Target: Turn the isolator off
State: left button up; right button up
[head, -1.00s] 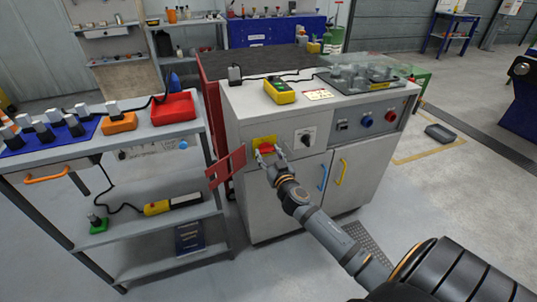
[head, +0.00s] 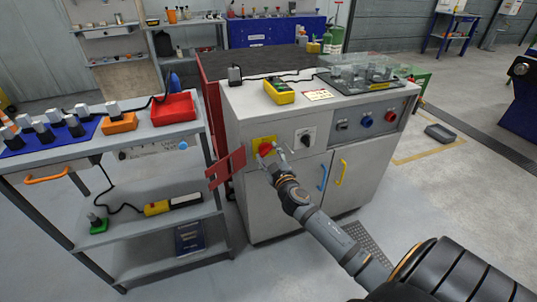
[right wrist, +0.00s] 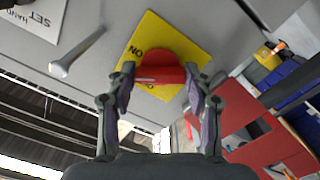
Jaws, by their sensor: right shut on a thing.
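The isolator is a red handle (head: 265,149) on a yellow plate (head: 257,141), on the front of the grey cabinet (head: 257,190). My right gripper (head: 276,157) is at the handle, coming in from the lower right. In the right wrist view the gripper (right wrist: 160,92) is shut on the red handle (right wrist: 160,68), one finger on each side. The yellow plate (right wrist: 165,32) looks tilted there, with the word ON beside the handle. The rest of its lettering is hidden. My left gripper is not in view.
A black selector knob (head: 305,138) sits just right of the isolator. A red hinged plate (head: 227,167) sticks out to its left. Blue (head: 322,177) and yellow (head: 343,172) door handles are at the lower right. A grey shelf cart (head: 150,139) stands at the left.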

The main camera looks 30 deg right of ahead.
jog(key=n, duration=0.2)
jog(key=shift+n, duration=0.4)
jog(key=n+p, duration=0.1)
jog(key=n, duration=0.1)
jog(key=shift+n, duration=0.4)
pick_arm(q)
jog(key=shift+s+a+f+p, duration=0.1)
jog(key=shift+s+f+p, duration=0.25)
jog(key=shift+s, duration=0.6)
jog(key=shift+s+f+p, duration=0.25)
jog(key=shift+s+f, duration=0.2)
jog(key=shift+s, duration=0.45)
pick_arm(e)
jog(key=shift+n, duration=2.8)
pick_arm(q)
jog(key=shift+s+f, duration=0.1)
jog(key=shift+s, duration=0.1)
pick_arm(e)
jog(key=o, duration=0.9)
jog(key=shift+o, duration=1.1)
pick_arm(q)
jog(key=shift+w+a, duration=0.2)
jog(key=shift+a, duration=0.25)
pick_arm(e)
jog(key=shift+o, duration=0.3)
